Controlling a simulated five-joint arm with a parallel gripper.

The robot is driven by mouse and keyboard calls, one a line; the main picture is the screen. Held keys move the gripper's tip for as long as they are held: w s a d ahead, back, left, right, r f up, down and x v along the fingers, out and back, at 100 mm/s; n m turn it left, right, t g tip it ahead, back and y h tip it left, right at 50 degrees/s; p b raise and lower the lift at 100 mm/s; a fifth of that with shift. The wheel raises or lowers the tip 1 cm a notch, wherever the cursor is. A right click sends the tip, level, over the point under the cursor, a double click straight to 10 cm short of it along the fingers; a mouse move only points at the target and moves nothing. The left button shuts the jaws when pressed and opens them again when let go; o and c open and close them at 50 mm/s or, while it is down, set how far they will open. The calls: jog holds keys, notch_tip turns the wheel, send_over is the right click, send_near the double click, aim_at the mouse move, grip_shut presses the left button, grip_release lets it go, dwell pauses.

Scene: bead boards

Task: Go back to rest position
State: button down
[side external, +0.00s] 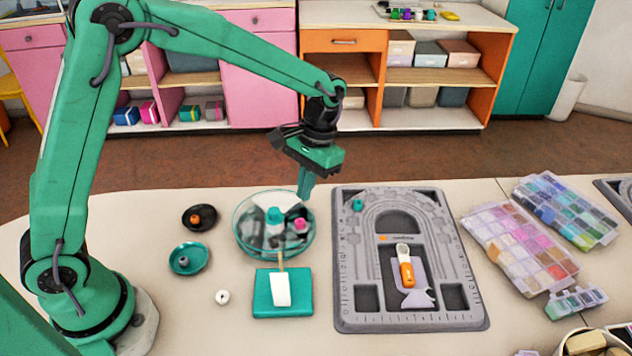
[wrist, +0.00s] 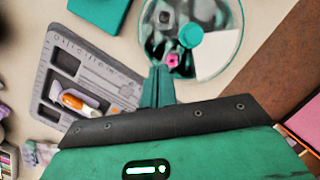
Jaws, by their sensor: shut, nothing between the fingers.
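My gripper (side external: 305,185) is shut and empty, raised above the table near the right rim of a round glass dish (side external: 245,245). Its closed green fingers also show in the wrist view (wrist: 158,88). The dish holds a teal piece (side external: 274,217) and a pink bead (side external: 300,224); both show in the wrist view too, the teal piece (wrist: 191,34) and the pink bead (wrist: 172,60). To the right lies the grey bead board (side external: 348,270), with an orange-and-white tool (side external: 406,268) and a small teal bead (side external: 358,204) on it.
A teal block with a white-ended tool (side external: 281,289) sits in front of the dish. A black dish (side external: 200,218), a teal dish (side external: 189,258) and a white bead (side external: 222,297) stand left. Bead boxes (side external: 520,248) lie right. The air above the table around my gripper is free.

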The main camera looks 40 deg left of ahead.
jog(key=shift+w+r, duration=0.2)
jog(key=shift+r, duration=0.5)
jog(key=s+a+r+t, duration=0.4)
jog(key=s+a+r, duration=0.2)
jog(key=s+r, duration=0.3)
jog(key=s+a+r+t, duration=0.3)
jog(key=s+a+t, duration=0.1)
jog(key=s, duration=0.6)
jog(key=shift+s+h, duration=0.3)
